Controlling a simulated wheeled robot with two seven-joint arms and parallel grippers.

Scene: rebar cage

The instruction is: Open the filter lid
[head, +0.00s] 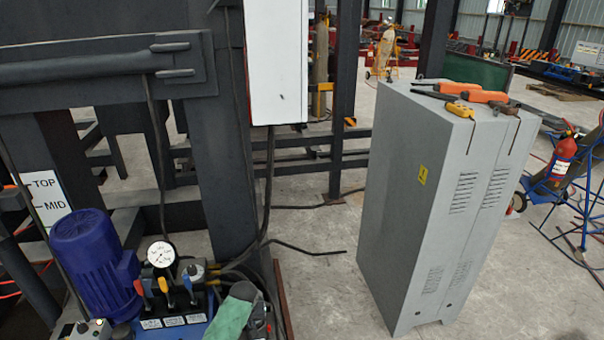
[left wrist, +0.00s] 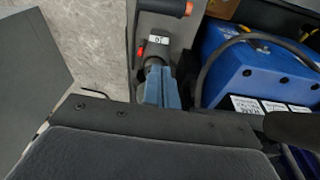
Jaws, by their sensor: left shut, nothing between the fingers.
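I cannot pick out the filter lid with certainty in either view. A dark rounded fitting (head: 244,291) with a grey top stands at the right end of the blue hydraulic unit (head: 172,328), beside a green piece (head: 229,320). In the left wrist view, my left gripper (left wrist: 160,76) shows two narrow blue-grey fingers close together beyond a dark body. They are shut and empty. A dark round part (left wrist: 153,61) lies at their tips; I cannot tell whether they touch. The blue unit (left wrist: 228,78) is to their right. My right gripper is in neither view.
A blue motor (head: 92,255), a pressure gauge (head: 161,254) and coloured levers crowd the unit. Dark steel posts (head: 218,160) and cables rise behind it. A tall grey cabinet (head: 405,215) carries orange tools on top. Concrete floor (head: 318,250) is open between post and cabinet.

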